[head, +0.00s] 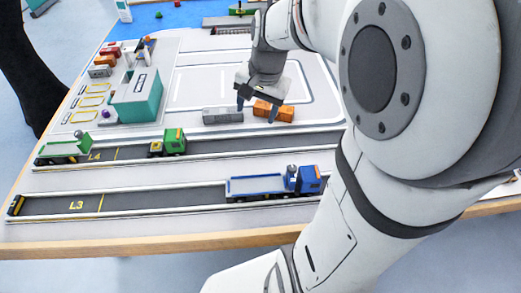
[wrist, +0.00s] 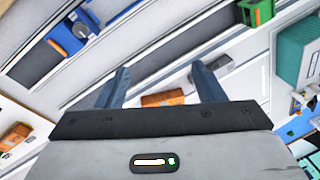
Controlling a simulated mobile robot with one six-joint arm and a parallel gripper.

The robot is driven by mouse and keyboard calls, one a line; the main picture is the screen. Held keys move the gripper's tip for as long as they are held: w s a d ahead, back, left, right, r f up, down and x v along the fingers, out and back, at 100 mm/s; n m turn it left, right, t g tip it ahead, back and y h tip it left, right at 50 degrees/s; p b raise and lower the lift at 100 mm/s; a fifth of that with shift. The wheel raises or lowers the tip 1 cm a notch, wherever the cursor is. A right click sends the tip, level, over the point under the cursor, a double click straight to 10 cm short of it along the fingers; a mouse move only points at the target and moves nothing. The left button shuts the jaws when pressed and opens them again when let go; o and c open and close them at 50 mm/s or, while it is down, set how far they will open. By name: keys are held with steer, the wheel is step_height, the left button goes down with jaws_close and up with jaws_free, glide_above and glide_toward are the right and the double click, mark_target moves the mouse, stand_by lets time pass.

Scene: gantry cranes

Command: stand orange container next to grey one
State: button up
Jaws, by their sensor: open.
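An orange container (head: 286,114) lies on the pale yard, just right of a grey container (head: 223,116) and roughly in line with it. A narrow gap shows between their ends. My gripper (head: 257,110) is open above the orange container, with its fingers pointing down. In the wrist view, the orange container (wrist: 163,99) shows between the two fingers (wrist: 160,78), partly hidden by the gripper body. The grey container (wrist: 213,65) lies just beyond the right finger there. I cannot tell whether a finger touches either container.
A second orange container (wrist: 14,137) lies at the wrist view's left edge. A blue truck (head: 275,184) and a green truck (head: 168,143) stand on the front lanes. A teal building (head: 139,94) stands left. The yard behind the containers is clear.

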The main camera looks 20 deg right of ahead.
steer(key=s+a+f+n+h, duration=0.1)
steer(key=s+a+n, duration=0.3)
steer(key=s+n, duration=0.4)
steer(key=s, duration=0.4)
steer(key=shift+n+t, duration=0.3)
steer(key=shift+s, duration=0.1)
stand_by(0.4)
